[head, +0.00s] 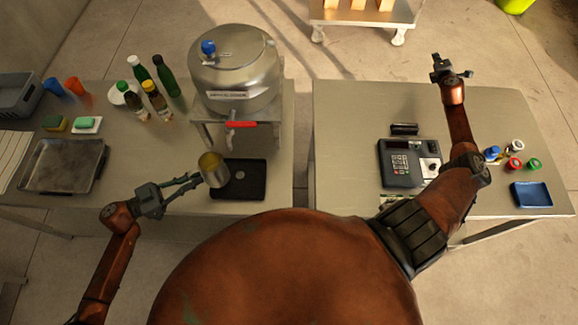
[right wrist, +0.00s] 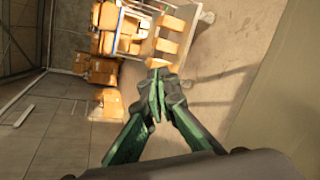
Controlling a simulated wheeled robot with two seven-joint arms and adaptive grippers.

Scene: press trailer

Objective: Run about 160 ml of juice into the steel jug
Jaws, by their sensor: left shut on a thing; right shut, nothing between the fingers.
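A steel tank (head: 234,75) stands on a metal stand at the back of the left table. Its tap with a red handle (head: 242,125) faces me over a black drip tray (head: 240,180). My left gripper (head: 196,178) is shut on the steel jug (head: 213,168), which is above the left part of the drip tray, below and left of the tap. The jug looks tilted; its inside looks yellowish, and I cannot tell the level.
Bottles (head: 152,90), cups (head: 75,86), sponges (head: 88,124) and a metal tray (head: 62,166) occupy the left table. The right table holds a card terminal (head: 402,163), small lidded jars (head: 514,163) and a blue tray (head: 531,195). A gap separates the tables.

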